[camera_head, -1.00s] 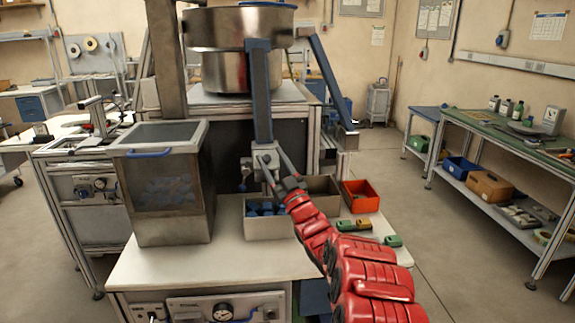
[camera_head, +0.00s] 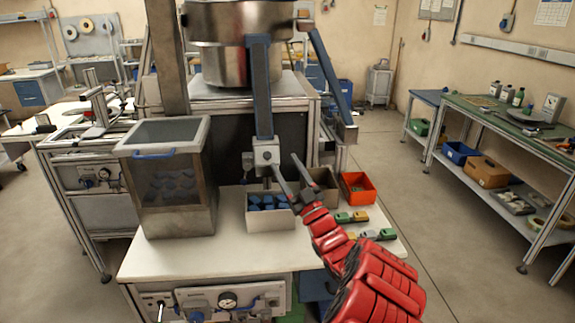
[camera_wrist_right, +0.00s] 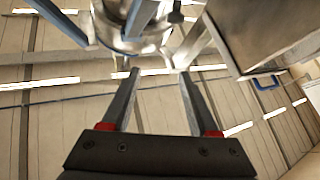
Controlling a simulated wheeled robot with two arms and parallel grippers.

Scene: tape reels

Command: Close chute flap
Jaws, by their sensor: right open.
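The blue chute (camera_head: 259,90) slopes down from the steel bowl (camera_head: 235,40). A small grey block (camera_head: 266,153), apparently the flap end of the chute, sits at its lower end above a grey bin (camera_head: 269,223) holding blue parts (camera_head: 268,201). I cannot tell whether the flap is open or shut. My right gripper (camera_head: 285,162) is open and empty, just right of the grey block, fingers pointing up; it looks apart from it. In the right wrist view the gripper (camera_wrist_right: 158,72) is spread with nothing between its fingers. My left gripper is out of view.
A clear-fronted hopper (camera_head: 172,185) with a blue handle stands left on the white table (camera_head: 150,262). A second grey bin (camera_head: 322,190), a red-orange bin (camera_head: 357,188) and several small coloured parts (camera_head: 360,216) lie right. A green-topped bench (camera_head: 520,130) stands far right.

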